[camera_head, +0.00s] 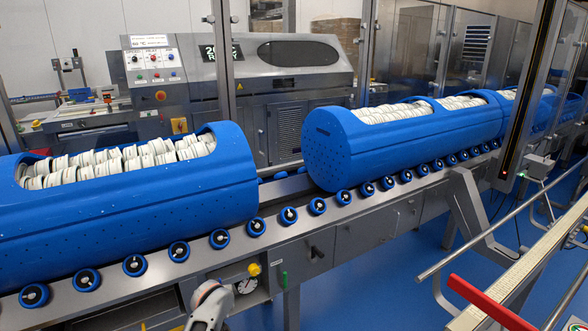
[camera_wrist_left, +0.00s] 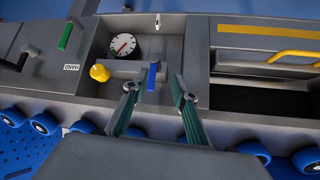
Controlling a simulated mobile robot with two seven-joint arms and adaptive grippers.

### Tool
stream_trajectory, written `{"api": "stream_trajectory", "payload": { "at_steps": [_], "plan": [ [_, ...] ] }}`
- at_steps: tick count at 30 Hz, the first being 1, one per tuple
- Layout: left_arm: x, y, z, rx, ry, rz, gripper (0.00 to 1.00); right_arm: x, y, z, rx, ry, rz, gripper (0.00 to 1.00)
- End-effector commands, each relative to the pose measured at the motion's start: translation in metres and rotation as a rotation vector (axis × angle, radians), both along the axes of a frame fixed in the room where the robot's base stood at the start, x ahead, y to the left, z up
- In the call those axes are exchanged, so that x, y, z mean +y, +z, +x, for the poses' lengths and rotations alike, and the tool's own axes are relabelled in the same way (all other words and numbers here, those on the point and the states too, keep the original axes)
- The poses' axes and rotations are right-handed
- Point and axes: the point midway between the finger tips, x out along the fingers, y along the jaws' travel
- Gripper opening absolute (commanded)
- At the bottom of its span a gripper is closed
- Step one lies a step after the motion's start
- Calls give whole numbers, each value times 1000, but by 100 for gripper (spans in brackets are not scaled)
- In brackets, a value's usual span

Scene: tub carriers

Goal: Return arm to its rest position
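In the left wrist view my left gripper (camera_wrist_left: 156,88) is open. Its two dark green fingers stand apart in front of a machine panel, with nothing held between them. A small blue lever (camera_wrist_left: 152,76) shows between the fingertips, farther off; I cannot tell the exact gap. In the head view a pale link of my left arm (camera_head: 210,303) shows at the bottom, below the roller conveyor and left of the gauge; the fingers cannot be made out there. My right gripper is not in view.
A round gauge (camera_head: 246,286), a yellow knob (camera_head: 254,269) and a green handle (camera_head: 285,280) sit on the panel near my arm. Blue perforated tubs (camera_head: 130,215) full of white pieces lie on the conveyor rollers (camera_head: 256,227). A metal rail (camera_head: 500,223) and red bar (camera_head: 488,303) stand right.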

Motion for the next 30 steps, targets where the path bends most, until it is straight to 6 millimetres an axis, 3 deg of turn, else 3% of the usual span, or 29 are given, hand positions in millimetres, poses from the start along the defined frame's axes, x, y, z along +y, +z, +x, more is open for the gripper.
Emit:
{"api": "stream_trajectory", "payload": {
  "at_steps": [1, 6, 13, 18, 24, 30],
  "plan": [
    [5, -20, -21, 7, -25, 13, 28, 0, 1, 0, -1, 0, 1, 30],
    [8, -62, -86, -12, -151, 58, 28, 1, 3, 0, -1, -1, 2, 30],
    [-8, -94, -185, -46, -339, 99, 28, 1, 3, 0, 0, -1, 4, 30],
    [-31, -97, -264, -80, -481, 109, 28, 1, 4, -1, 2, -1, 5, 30],
    [-62, -82, -345, -124, -612, 93, 28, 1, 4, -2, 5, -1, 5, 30],
    [-78, -68, -382, -151, -669, 78, 28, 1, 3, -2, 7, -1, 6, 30]
  ]
}}
